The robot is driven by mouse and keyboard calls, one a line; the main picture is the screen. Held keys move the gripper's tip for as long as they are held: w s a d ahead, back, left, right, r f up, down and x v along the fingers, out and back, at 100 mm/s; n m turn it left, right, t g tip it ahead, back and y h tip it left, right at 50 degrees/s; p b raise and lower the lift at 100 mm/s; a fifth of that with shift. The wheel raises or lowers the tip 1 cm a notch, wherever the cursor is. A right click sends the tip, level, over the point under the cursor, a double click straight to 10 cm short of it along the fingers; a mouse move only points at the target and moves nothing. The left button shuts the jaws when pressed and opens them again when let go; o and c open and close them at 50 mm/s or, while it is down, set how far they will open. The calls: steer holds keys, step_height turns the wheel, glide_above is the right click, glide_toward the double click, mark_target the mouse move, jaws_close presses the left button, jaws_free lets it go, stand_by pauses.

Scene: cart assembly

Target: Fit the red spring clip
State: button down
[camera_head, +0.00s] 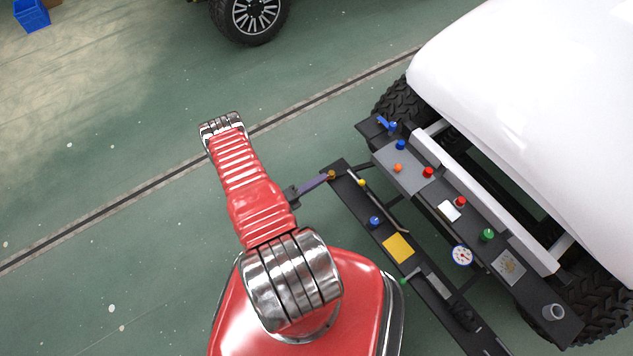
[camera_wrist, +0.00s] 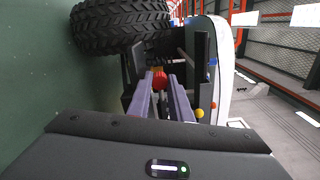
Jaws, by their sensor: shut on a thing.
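My gripper (camera_head: 326,177) reaches out from the left to the upper left end of a dark narrow rack. In the wrist view its two purple-grey fingers (camera_wrist: 161,82) are closed on a small red ribbed piece, which I take for the red spring clip (camera_wrist: 160,80). A small orange-gold part (camera_head: 331,174) shows right at the fingertips in the head view. I cannot tell whether the clip touches the rack or is clear of it. The fingers hide the clip in the head view.
The dark rack (camera_head: 431,297) carries a blue knob (camera_head: 375,221), a yellow plate (camera_head: 398,248) and rods. Behind it, a cart shelf (camera_head: 393,165) holds red, orange, blue and green knobs and a gauge (camera_head: 462,256). A white body (camera_head: 540,90) stands beyond.

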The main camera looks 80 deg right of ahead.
steer(key=shift+s+d, duration=0.15)
steer(key=shift+d, duration=0.05)
stand_by(0.3)
steer(key=c, duration=1.5)
jaws_free()
steer(key=shift+c, duration=0.2)
steer(key=shift+a, duration=0.1)
steer(key=v, duration=1.3)
steer(key=shift+w+a, duration=0.2)
steer(key=shift+w, duration=0.1)
steer(key=shift+f, duration=0.1)
